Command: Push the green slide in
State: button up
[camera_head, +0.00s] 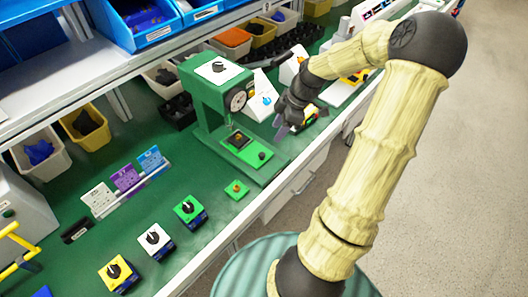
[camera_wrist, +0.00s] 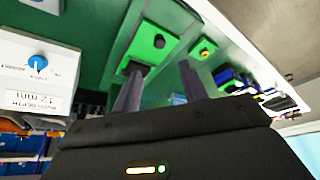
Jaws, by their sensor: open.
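A green machine (camera_head: 212,98) stands on the green bench, with a white dial plate on top and a round dial on its side. At its base lies a green slide (camera_head: 250,159) with a dark square recess and a black knob (camera_head: 262,155). The slide with its knob (camera_wrist: 159,41) also shows in the wrist view, just beyond my fingertips. My gripper (camera_head: 281,130) is to the right of the machine, above the bench. Its two fingers (camera_wrist: 160,80) are apart with nothing between them. I cannot tell how far the slide sticks out.
A small green block with an orange button (camera_head: 236,189) sits near the bench's front edge. Green, white and yellow switch boxes (camera_head: 154,240) stand at the lower left. A white box with a blue knob (camera_wrist: 37,65) is close to my gripper. Bins (camera_head: 85,125) line the back.

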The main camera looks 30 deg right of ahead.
aim_at(262, 154)
jog(key=b+x, duration=0.1)
jog(key=x, duration=1.1)
jog(key=shift+w+f, duration=0.1)
grip_shut()
